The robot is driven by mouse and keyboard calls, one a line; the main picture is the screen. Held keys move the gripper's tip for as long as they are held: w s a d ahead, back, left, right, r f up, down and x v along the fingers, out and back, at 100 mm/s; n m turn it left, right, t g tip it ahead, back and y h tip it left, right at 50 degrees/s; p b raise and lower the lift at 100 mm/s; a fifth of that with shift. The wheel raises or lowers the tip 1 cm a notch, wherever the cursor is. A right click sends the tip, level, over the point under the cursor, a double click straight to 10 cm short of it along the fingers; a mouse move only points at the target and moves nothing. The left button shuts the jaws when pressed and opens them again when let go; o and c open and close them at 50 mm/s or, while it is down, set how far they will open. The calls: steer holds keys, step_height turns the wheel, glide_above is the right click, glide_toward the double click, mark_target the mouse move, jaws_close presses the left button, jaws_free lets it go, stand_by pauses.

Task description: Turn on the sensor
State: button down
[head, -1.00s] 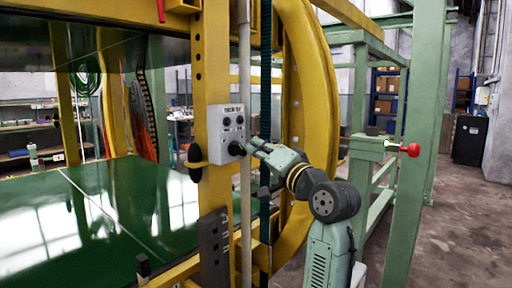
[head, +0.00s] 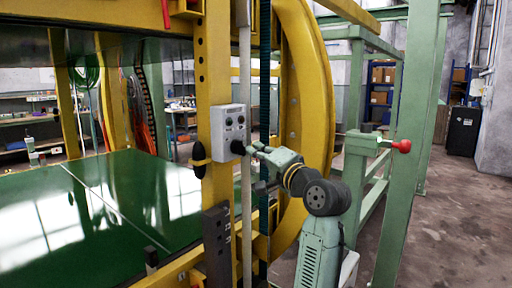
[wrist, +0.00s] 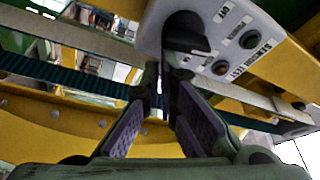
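A grey control box (head: 222,133) is fixed to the yellow post, with small round buttons and a black knob (head: 237,147) low on its face. The black knob (wrist: 185,38) is just beyond my fingertips. My gripper (head: 252,149) is at the box's lower right. In the wrist view my gripper (wrist: 160,82) is open, both purple pads showing with a narrow gap. Whether a fingertip touches the knob I cannot tell.
A grey vertical rail (head: 245,80) and a dark ribbed strip (head: 265,90) run close beside my gripper. The large yellow ring (head: 313,90) stands behind it. A green frame with a red knob (head: 402,146) is at right. Open floor (head: 450,230) lies further right.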

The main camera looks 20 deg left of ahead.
steer(key=shift+s+a+f, duration=0.25)
steer(key=shift+s+f, duration=0.05)
steer(key=shift+f, duration=0.25)
steer(key=shift+s+f+p, duration=0.15)
steer(key=shift+p, duration=0.15)
